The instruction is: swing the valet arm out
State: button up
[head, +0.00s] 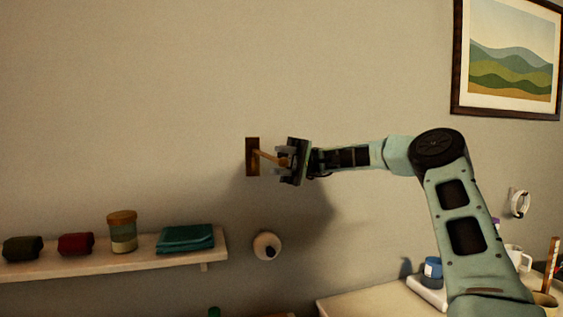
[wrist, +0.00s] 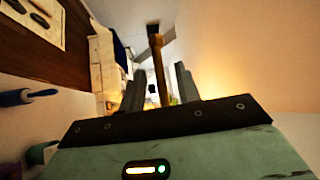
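The valet arm is a wooden rod (head: 268,157) on a dark wooden wall plate (head: 252,157), sticking out from the wall in the middle of the head view. It also shows in the wrist view as a brown rod (wrist: 159,68) running from its plate at the top down between my fingers. My gripper (head: 281,162) is at the rod's free end, one finger above it and one below in the head view. In the wrist view the fingers stand apart on both sides of the rod, with gaps visible. The gripper looks open around the rod, not clamped.
A shelf (head: 110,263) at lower left holds rolled cloths, a jar (head: 122,232) and folded teal cloth (head: 185,238). A round white wall knob (head: 267,246) sits below the valet arm. A framed picture (head: 508,58) hangs upper right. The wall left of the plate is clear.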

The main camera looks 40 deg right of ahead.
jog(key=v, duration=0.7)
jog(key=shift+d+b, duration=0.25)
jog(key=shift+b, duration=0.05)
jog(key=shift+w+f, duration=0.1)
dwell(0.5)
